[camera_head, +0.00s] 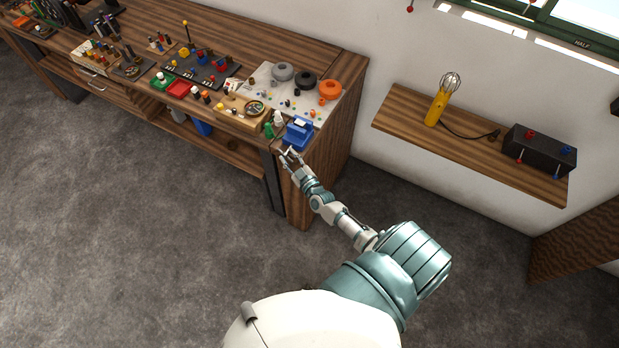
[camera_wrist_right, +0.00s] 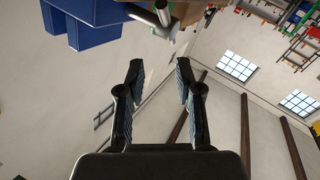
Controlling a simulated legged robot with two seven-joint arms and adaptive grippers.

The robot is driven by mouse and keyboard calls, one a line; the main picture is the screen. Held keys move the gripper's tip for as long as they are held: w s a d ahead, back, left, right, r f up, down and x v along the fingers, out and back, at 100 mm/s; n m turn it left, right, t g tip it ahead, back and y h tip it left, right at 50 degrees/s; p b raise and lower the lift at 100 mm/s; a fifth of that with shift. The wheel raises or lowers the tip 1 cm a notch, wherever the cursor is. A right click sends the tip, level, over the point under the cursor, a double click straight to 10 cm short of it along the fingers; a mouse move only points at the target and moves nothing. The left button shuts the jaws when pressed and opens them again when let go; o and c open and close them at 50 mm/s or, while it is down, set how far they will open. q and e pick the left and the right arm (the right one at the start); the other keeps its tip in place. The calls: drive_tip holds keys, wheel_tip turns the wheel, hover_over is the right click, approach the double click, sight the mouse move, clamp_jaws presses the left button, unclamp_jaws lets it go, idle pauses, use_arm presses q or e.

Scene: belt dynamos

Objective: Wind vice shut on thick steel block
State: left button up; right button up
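The blue vice (camera_head: 298,132) stands at the right front corner of the wooden workbench. A pale patch shows at its top, but I cannot tell whether that is the steel block or how far the jaws are apart. My right gripper (camera_head: 291,155) is just in front of the vice, below it in the head view. In the right wrist view my right gripper (camera_wrist_right: 160,80) has its two fingers spread apart with nothing between them. A blue body (camera_wrist_right: 85,22), likely the vice, and a grey metal bar (camera_wrist_right: 152,18) show beyond the fingertips. My left gripper is out of view.
The workbench (camera_head: 322,143) carries small parts, a white board (camera_head: 262,75) with grey, black and orange rings, and red and green trays. A wall shelf (camera_head: 395,115) holds a yellow lamp (camera_head: 436,108) and a black box (camera_head: 540,150). The floor in front is clear.

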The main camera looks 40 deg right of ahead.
drive_tip(key=s+a+r+p, duration=0.1)
drive_tip(key=s+p, duration=0.1)
drive_tip(key=s, duration=0.4)
drive_tip(key=s+r+p, duration=0.1)
drive_tip(key=s+r, duration=0.1)
drive_tip(key=s, duration=0.5)
drive_tip(key=shift+s+a+r+p, duration=0.2)
drive_tip(key=shift+a+r+p, duration=0.1)
drive_tip(key=shift+a+p, duration=0.1)
idle(0.7)
drive_tip(key=s+a, duration=0.1)
drive_tip(key=s, duration=1.1)
